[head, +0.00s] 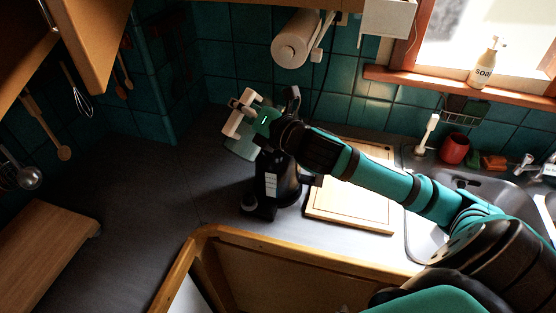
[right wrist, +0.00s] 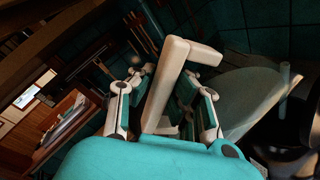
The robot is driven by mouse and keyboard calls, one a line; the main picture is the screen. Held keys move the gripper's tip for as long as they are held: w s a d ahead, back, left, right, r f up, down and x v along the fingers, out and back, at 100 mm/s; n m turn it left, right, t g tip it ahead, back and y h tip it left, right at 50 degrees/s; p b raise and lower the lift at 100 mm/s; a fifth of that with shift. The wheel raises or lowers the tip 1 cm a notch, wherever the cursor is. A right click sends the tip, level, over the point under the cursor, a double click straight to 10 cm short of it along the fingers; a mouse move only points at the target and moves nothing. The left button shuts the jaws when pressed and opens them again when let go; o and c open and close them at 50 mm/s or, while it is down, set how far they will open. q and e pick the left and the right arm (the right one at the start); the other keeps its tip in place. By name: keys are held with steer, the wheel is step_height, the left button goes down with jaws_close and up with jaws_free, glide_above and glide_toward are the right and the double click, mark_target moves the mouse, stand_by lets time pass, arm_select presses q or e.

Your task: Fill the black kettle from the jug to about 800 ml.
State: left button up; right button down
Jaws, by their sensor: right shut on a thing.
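The black kettle (head: 287,187) stands upright on the grey counter, left of the cutting board. A pale strip with marks shows on its side. My right gripper (head: 245,118) is above the kettle, shut on the cream handle of the jug. The jug's translucent greenish body (head: 238,149) hangs tilted at the kettle's upper left. In the right wrist view the handle is between the fingers (right wrist: 168,103), and the jug's clear body (right wrist: 250,95) reaches toward the dark kettle (right wrist: 290,138). I cannot make out any stream or the water level. My left gripper is not in view.
A wooden cutting board (head: 350,207) lies right of the kettle, with the sink (head: 425,240) beyond it. A red cup (head: 454,149) stands behind the sink. A paper roll (head: 297,40) hangs above. The counter at left (head: 140,210) is clear.

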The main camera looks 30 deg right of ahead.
steer(key=shift+r, duration=0.1)
stand_by(0.4)
steer(key=shift+d, duration=0.2)
steer(key=shift+m, duration=0.3)
stand_by(0.4)
steer(key=shift+d, duration=0.15)
stand_by(0.6)
steer(key=shift+w+d+m, duration=0.1)
steer(key=shift+d+m, duration=0.1)
steer(key=shift+m, duration=0.2)
steer(key=shift+d, duration=0.1)
stand_by(0.5)
steer(key=shift+d+y, duration=0.1)
steer(key=shift+y, duration=0.2)
steer(key=shift+d+m, duration=0.1)
steer(key=shift+m, duration=0.2)
stand_by(0.8)
